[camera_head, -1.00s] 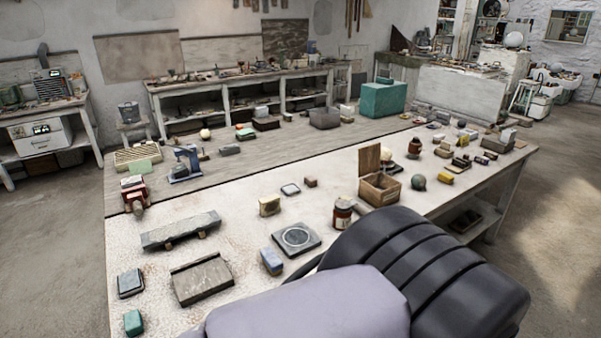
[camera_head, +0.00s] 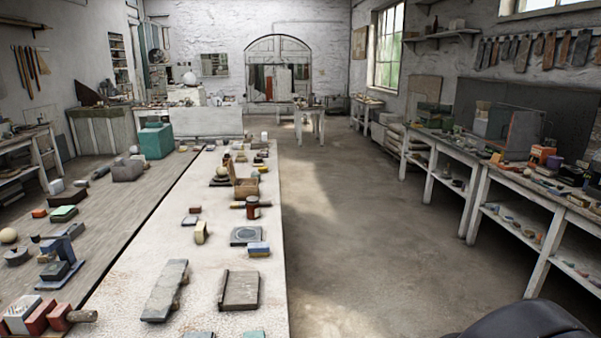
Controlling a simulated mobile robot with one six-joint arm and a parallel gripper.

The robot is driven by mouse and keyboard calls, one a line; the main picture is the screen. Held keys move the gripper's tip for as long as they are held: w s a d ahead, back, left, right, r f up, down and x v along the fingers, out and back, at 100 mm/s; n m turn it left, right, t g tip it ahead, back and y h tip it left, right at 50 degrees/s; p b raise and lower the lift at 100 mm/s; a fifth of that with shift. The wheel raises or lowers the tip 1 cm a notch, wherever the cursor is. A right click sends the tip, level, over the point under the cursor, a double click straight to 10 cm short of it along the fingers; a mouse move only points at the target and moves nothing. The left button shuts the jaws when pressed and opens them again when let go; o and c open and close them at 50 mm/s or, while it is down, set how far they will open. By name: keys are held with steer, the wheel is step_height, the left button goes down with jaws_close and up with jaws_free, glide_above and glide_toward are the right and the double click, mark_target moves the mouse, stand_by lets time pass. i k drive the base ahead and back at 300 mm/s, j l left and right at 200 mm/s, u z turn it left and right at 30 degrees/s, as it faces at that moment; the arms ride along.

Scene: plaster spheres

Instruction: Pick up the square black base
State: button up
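A dark square plate with a pale round ring on top (camera_head: 246,236) lies flat on the long white table. Farther along the table, a small dark flat piece (camera_head: 219,183) lies beside a wooden box, with a pale rounded object at it. Both are small in the picture, and I cannot tell for sure which one is the square black base. My gripper is out of view. Only a dark rounded part of my own arm shows at the bottom right corner.
The white table (camera_head: 215,285) also holds a blue-and-yellow block (camera_head: 258,249), a brown jar (camera_head: 252,208), an open wooden box (camera_head: 246,188) and grey slabs (camera_head: 240,291). Open floor (camera_head: 370,240) lies right of it, up to shelved workbenches (camera_head: 520,200).

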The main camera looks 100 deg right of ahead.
mark_target(54, 270)
steer(key=i+l+z, duration=0.1)
steer(key=i+z, duration=0.15)
steer(key=z, duration=0.2)
steer(key=i+z, duration=0.25)
steer(key=z, duration=0.2)
steer(key=i+z, duration=0.25)
steer(key=z, duration=0.2)
steer(key=i+j+z, duration=0.1)
steer(key=i+z, duration=0.15)
steer(key=z, duration=0.2)
steer(key=i+j+z, duration=0.2)
steer(key=z, duration=0.25)
steer(key=i+j+z, duration=0.15)
steer(key=j+z, duration=0.15)
steer(key=z, duration=0.15)
steer(key=i+j+z, duration=0.1)
steer(key=j+z, duration=0.2)
steer(key=z, duration=0.15)
steer(key=i+j+z, duration=0.25)
steer(key=z, duration=0.25)
steer(key=u, duration=1.3)
steer(key=z, duration=1.4)
steer(key=u, duration=1.4)
